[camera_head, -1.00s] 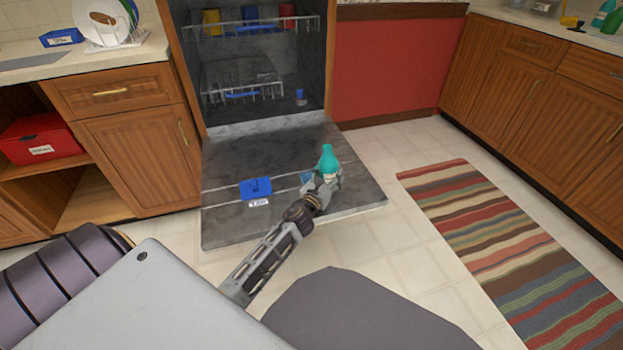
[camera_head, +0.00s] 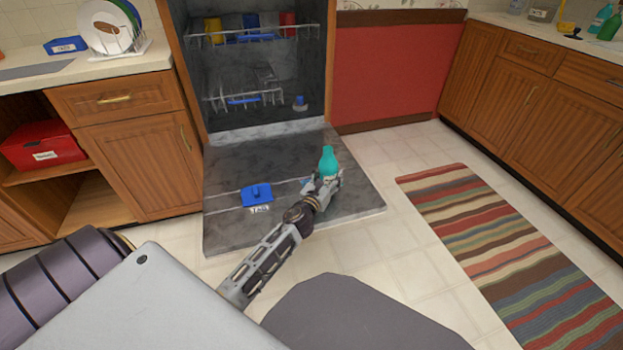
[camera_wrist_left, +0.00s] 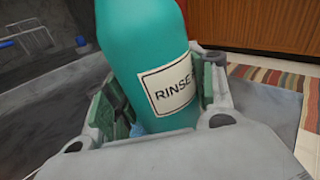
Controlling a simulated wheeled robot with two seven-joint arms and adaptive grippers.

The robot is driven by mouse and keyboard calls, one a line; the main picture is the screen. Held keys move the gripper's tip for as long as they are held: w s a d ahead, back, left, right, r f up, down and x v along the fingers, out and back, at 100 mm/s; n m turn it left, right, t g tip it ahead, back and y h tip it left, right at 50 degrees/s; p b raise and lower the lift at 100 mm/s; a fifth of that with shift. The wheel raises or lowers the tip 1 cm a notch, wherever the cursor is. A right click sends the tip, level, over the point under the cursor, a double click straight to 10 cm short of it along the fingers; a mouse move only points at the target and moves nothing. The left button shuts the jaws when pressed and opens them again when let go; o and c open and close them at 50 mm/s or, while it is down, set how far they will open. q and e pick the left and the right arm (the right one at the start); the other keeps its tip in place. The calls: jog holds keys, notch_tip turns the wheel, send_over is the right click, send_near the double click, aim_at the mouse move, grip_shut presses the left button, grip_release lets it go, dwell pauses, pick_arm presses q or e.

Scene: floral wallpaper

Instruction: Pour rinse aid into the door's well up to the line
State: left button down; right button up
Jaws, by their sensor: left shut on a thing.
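A teal bottle (camera_head: 328,165) with a white label reading "RINSE" is held above the right part of the open dishwasher door (camera_head: 232,228). My left gripper (camera_head: 326,184) is shut on the bottle's lower part. In the left wrist view the bottle (camera_wrist_left: 145,45) stands between the green finger pads, leaning a little, its top out of frame. A small blue patch (camera_head: 307,184) shows on the door just left of the gripper, mostly hidden; I cannot tell whether it is the well. No liquid is seen. My right gripper is not in view.
A blue holder (camera_head: 256,193) with a "TABS" tag sits on the door left of the gripper. The dishwasher's racks (camera_head: 247,99) are inside behind the door. A striped rug (camera_head: 500,240) lies to the right, with bare floor between it and the door.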

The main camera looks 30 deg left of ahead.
pick_arm(q)
jog(key=shift+r+p, duration=0.95)
jog(key=shift+r, duration=0.3)
